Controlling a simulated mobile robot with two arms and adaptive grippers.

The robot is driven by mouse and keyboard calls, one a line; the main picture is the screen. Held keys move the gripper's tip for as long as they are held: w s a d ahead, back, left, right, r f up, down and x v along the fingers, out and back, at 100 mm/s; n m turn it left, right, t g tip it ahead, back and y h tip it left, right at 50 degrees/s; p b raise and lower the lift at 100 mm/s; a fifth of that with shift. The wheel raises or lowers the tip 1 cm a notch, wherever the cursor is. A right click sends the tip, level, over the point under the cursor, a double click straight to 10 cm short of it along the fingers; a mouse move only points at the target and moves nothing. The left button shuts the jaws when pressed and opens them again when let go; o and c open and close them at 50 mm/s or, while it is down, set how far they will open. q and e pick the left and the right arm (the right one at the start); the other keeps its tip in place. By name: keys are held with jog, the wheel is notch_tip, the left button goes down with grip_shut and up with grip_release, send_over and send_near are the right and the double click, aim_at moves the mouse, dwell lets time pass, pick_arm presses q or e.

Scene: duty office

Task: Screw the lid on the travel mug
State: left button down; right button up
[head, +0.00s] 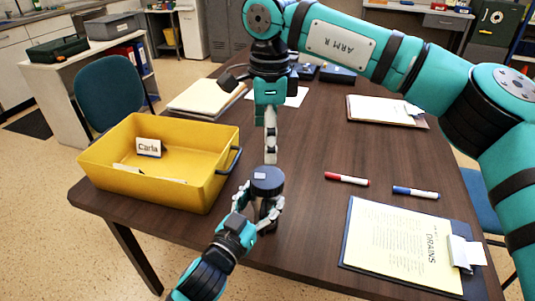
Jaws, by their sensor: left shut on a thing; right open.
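The travel mug (268,208) stands upright near the front edge of the dark wooden table. Its body is largely hidden by my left gripper (258,213), which is shut on it from the front left. The dark blue lid (267,182) sits on top of the mug, with a small pale patch on its upper face. How far it is threaded cannot be seen. My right gripper (271,155) points straight down just above the lid, open and empty. Its fingers are seen nearly edge-on, and their tips appear close to the lid's top.
A yellow bin (110,178) labelled "Carla" stands close by on the left. A red marker (347,179), a blue marker (416,193) and a clipboard (400,240) lie to the right. Papers and another clipboard (380,111) lie farther back. A blue chair (110,95) stands behind.

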jog(key=shift+r, duration=0.55)
pick_arm(q)
jog(key=shift+c, duration=1.1)
grip_release()
jog(key=v, duration=1.2)
jog(key=shift+f, duration=0.1)
